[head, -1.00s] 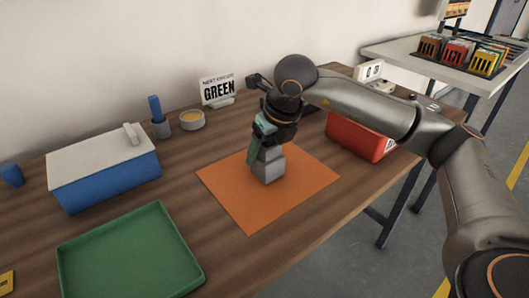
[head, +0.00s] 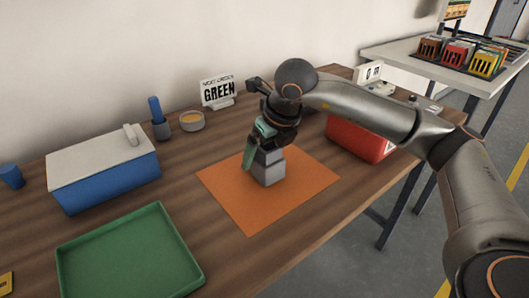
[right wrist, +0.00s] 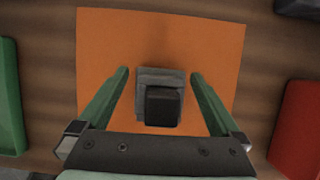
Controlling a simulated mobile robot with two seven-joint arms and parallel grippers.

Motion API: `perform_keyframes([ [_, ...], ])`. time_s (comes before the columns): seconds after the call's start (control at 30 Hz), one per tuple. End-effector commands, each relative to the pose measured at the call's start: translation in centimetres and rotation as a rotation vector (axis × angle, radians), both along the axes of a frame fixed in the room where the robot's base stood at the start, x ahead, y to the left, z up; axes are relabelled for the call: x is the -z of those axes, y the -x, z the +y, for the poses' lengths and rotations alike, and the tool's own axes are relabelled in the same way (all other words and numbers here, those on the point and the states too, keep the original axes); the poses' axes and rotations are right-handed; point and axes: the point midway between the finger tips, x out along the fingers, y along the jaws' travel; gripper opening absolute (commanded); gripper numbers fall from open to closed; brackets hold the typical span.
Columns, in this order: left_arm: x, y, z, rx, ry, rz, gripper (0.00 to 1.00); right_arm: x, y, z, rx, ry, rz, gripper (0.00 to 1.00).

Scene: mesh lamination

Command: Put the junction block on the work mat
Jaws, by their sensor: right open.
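The junction block (head: 268,171), a grey stepped block with a smaller dark top, stands upright on the orange work mat (head: 247,215). In the right wrist view the block (right wrist: 150,76) is near the middle of the mat (right wrist: 100,40). My right gripper (head: 259,155) is over the block with its green fingers pointing down. In the right wrist view the gripper (right wrist: 160,73) is open, one finger on each side of the block, with orange gaps between fingers and block. In the head view the farther finger is mostly hidden. My left gripper is not in view.
A green tray (head: 75,245) and a blue box with a white lid (head: 110,182) are left of the mat. A red bin (head: 360,140) is to the right.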

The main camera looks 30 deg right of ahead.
Motion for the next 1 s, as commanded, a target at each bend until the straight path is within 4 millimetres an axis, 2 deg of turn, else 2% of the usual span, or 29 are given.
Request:
perform_keyframes([
  [0.17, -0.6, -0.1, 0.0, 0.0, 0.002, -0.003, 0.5, -2.6, 0.8, -0.1, 0.001, -0.001, -0.006, 1.0],
  [0.4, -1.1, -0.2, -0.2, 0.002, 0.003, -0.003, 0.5, -7.5, 2.9, -0.2, 0.0, 0.0, -0.005, 1.0],
  [0.6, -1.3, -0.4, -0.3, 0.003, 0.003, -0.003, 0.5, -10.4, 4.1, -0.3, 0.0, -0.001, -0.003, 1.0],
  [0.77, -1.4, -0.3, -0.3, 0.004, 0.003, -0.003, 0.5, -11.2, 4.5, -0.3, 0.0, -0.001, -0.002, 1.0],
  [1.0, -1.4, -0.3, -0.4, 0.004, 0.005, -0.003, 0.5, -11.3, 4.6, -0.3, 0.0, 0.0, -0.001, 1.0],
])
